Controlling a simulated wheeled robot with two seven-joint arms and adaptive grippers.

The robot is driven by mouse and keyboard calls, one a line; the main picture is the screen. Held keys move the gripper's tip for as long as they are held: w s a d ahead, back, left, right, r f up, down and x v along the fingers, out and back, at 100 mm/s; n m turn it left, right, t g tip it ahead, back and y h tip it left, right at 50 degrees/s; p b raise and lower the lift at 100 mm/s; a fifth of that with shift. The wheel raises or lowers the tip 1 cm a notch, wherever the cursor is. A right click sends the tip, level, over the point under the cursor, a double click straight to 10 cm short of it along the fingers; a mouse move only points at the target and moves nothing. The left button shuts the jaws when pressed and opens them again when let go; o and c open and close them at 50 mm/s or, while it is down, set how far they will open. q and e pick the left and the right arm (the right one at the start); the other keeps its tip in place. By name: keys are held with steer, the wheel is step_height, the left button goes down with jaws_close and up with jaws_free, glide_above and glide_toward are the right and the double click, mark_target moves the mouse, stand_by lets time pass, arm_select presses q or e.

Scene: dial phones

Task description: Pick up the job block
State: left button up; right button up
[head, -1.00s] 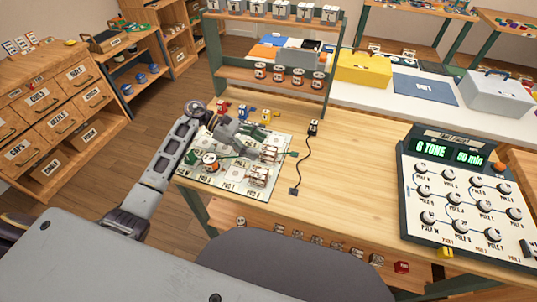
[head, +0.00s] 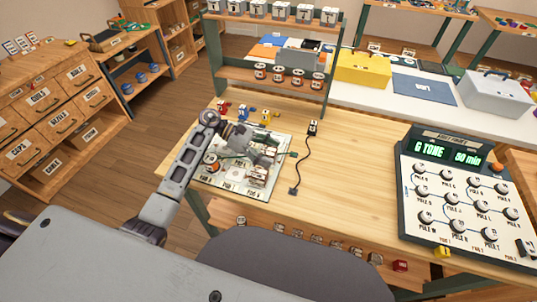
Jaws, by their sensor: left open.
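A pale board (head: 226,189) with printed labels lies on the left part of the wooden workbench. A small whitish block (head: 258,177) stands on the board's right half; I cannot read a label that marks it as the job block. My left gripper (head: 268,158) is open, low over the board's right side, just behind this block. Whether its fingers touch anything is too small to tell. My gripper and forearm hide the back middle of the board. An orange and dark round part (head: 212,165) sits on the board's left side. My right gripper is not in view.
Red (head: 222,108), blue (head: 242,113) and yellow (head: 265,117) small items stand behind the board. A black cord (head: 305,160) lies to its right.

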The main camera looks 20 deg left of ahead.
mark_target(268, 150)
arm_select(q)
steer(key=shift+c, duration=0.5)
steer(key=c, duration=1)
steer(key=shift+r, duration=0.1)
steer(key=shift+r, duration=4.95)
